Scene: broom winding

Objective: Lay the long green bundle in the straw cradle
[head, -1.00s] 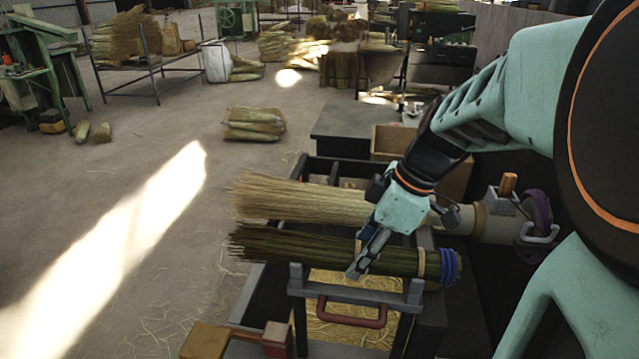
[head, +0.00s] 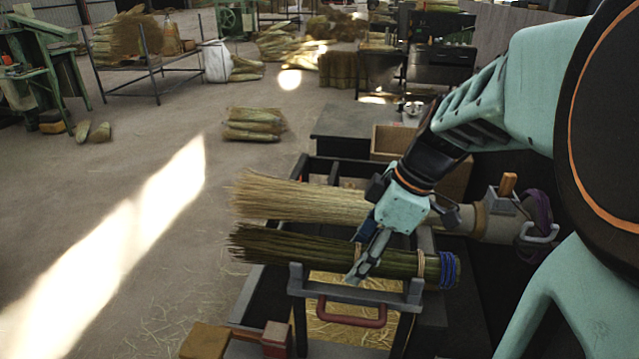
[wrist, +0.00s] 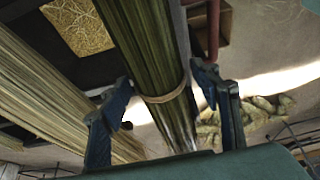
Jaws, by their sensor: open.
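The long green bundle (head: 300,248) lies lengthwise across the bench, its loose tips at the left and a blue band at its right end. In the wrist view the open fingers (wrist: 165,100) stand on either side of the green bundle (wrist: 150,45), with a gap on each side. A bed of straw (head: 345,322), apparently the cradle's, shows below and in front of the bundle, behind a grey bar with a red handle. It shows in the wrist view too (wrist: 78,25). What bears the bundle's underside is hidden.
A pale straw broom (head: 300,200) lies just behind the green bundle, its handle end in a clamp (head: 500,215) at the right. A cardboard box (head: 395,140) stands further back. Wooden blocks (head: 205,340) sit at the front left. The floor at left is open.

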